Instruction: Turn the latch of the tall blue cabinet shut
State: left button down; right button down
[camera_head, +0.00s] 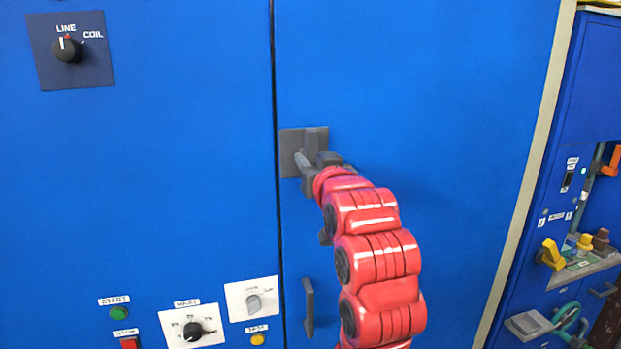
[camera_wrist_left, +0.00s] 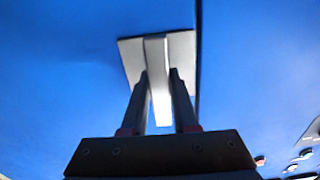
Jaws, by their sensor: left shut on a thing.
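The tall blue cabinet (camera_head: 420,110) fills most of the head view, with a dark vertical seam along its door edge. Its latch (camera_head: 311,138) is a grey lever on a square grey plate (camera_head: 289,141) beside the seam. My left gripper (camera_head: 309,168) is at the latch, on the end of the red arm, and is shut on the lever. In the left wrist view the lever (camera_wrist_left: 158,85) stands between the two dark fingers of my left gripper (camera_wrist_left: 160,98), with its plate behind. The fingers partly hide the latch in the head view. My right gripper is not in view.
A grey door handle (camera_head: 308,307) is below the latch. Left of the seam are a LINE/COIL knob (camera_head: 68,49), a green button (camera_head: 118,313), a red button (camera_head: 129,343) and a HEAT dial (camera_head: 193,331). At the far right, another blue unit has yellow handles (camera_head: 551,255).

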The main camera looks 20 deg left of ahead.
pick_arm(q)
jog(key=shift+n, duration=0.3)
jog(key=c, duration=0.7)
grip_release()
jog(key=b+v, duration=0.2)
jog(key=v, duration=1.5)
jog(key=shift+s+d, duration=0.2)
